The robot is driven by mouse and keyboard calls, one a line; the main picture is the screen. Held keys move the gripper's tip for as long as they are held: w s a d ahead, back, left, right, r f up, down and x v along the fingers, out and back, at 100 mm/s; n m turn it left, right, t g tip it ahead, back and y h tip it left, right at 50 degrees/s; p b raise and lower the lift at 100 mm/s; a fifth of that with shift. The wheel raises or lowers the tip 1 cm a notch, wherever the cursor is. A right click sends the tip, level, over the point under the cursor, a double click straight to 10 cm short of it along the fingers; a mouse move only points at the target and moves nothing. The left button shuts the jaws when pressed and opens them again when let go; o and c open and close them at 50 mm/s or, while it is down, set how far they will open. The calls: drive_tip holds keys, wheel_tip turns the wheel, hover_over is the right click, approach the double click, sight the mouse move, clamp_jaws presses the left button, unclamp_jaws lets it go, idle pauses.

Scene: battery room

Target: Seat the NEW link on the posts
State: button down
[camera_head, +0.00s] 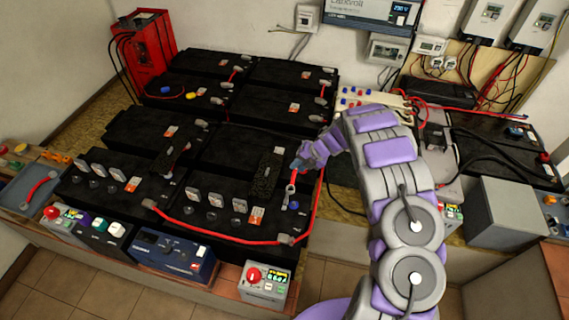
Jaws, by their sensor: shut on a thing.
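The link's upper end is hidden by the gripper. The lug is close to the battery's right-hand post area, beside a blue cap (294,205); I cannot tell whether it touches a post. Another short red link with grey lugs (40,189) lies in the grey tray (18,197) at the far left.
A long red cable (215,238) runs along the front batteries and up their right side. Black batteries fill the bench. A control box with a red knob (265,284) and a blue unit (172,254) stand in front. A grey box (507,222) is at right.

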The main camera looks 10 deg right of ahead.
drive_tip(key=d+f, duration=0.1)
drive_tip(key=d, duration=0.3)
drive_tip(key=a+f, duration=0.1)
drive_tip(key=a, duration=0.2)
drive_tip(key=a+f+b, duration=0.1)
drive_tip(key=shift+w+a+f, duration=0.1)
drive_tip(key=shift+a+f, duration=0.2)
drive_tip(key=f+b, duration=0.1)
drive_tip(key=f, duration=0.1)
drive_tip(key=d+f+b, duration=0.1)
drive_tip(key=f, duration=0.1)
drive_tip(key=shift+d, duration=0.2)
idle(1.2)
drive_tip(key=shift+d+b, duration=0.3)
drive_tip(key=shift+d, duration=0.2)
drive_tip(key=shift+a+f, duration=0.1)
